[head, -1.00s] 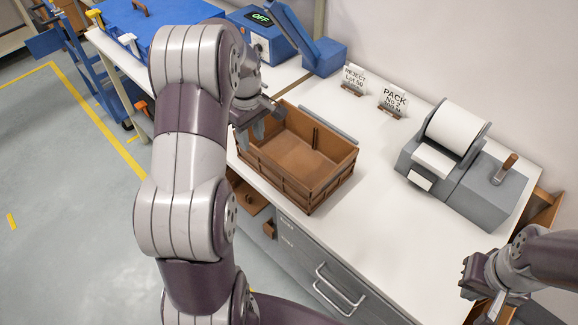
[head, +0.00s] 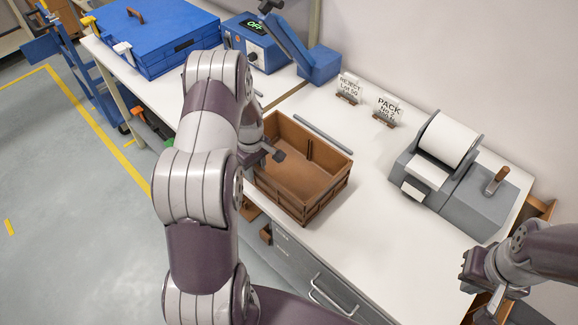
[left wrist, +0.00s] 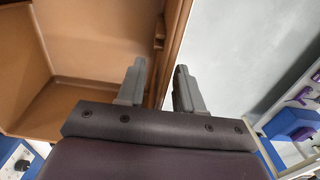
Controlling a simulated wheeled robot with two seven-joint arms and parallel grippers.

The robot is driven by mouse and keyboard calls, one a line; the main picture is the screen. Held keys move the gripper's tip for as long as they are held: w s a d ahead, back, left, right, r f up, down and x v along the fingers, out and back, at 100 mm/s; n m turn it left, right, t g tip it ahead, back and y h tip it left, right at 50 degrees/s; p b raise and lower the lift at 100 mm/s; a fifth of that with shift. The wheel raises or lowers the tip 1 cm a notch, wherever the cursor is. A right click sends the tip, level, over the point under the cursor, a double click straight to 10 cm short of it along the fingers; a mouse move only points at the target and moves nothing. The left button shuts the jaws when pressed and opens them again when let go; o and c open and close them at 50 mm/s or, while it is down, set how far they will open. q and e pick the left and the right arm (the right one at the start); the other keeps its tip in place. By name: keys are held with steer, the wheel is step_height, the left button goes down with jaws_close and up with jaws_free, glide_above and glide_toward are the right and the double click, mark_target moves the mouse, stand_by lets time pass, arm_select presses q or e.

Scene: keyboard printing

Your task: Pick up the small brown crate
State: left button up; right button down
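The small brown crate (head: 328,200) stands upright on the white table, open at the top and empty as far as I see. My left gripper (left wrist: 160,70) is open at the crate's left side wall. In the left wrist view, one finger is over the inside of the crate (left wrist: 95,45) and the other is outside, with the wall's rim running between them. I see no clear contact. In the head view, my left arm hides part of that wall and most of the gripper. My right gripper (head: 482,292) is at the lower right, away from the crate; its fingers are unclear.
A thin grey bar (head: 323,134) lies just behind the crate. A grey printer with a white roll (head: 448,138) stands to the right. PACK (head: 387,108) and REJECT (head: 348,87) signs stand behind. A blue device (head: 257,42) and blue case (head: 155,38) are at the back left.

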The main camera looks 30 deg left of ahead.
arm_select(q)
steer(key=shift+d, duration=0.1)
jaws_close()
steer(key=shift+r, duration=0.1)
